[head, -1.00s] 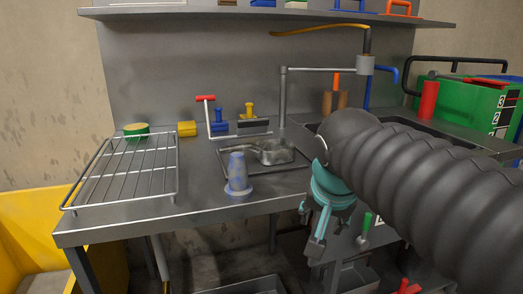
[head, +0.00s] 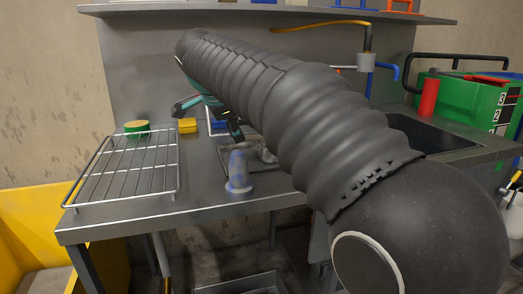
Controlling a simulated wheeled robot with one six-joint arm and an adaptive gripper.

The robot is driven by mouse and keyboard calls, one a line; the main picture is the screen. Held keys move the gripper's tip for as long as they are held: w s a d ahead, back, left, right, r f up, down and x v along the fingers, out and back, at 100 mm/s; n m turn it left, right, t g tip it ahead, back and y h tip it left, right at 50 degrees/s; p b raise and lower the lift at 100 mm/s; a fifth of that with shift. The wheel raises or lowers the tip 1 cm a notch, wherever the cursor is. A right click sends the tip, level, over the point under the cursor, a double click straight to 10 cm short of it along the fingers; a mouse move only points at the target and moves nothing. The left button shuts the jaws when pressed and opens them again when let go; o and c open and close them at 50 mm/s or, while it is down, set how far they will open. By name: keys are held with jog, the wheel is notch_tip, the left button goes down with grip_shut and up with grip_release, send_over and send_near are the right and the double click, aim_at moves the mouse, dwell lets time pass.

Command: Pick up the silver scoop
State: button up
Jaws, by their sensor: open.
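The silver scoop (head: 266,155) lies on a dark tray (head: 224,152) on the metal worktop, behind a blue-grey cup. My arm hides most of it, so only a small left part shows. My gripper (head: 210,117) is open and empty, above the back of the worktop. Its fingers are spread, one to the left and one near the tray's back edge. It is up and to the left of the scoop, apart from it as far as I can see.
The blue-stained cup (head: 238,172) stands at the tray's front. A wire rack (head: 125,172) with a green-yellow round sponge (head: 136,127) behind it is at left. A yellow block (head: 187,125) sits behind. A sink (head: 430,135) is at right.

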aim_at(245, 142)
jog(key=x, duration=1)
jog(key=shift+w+d, duration=0.2)
jog(key=shift+r, duration=0.1)
grip_shut()
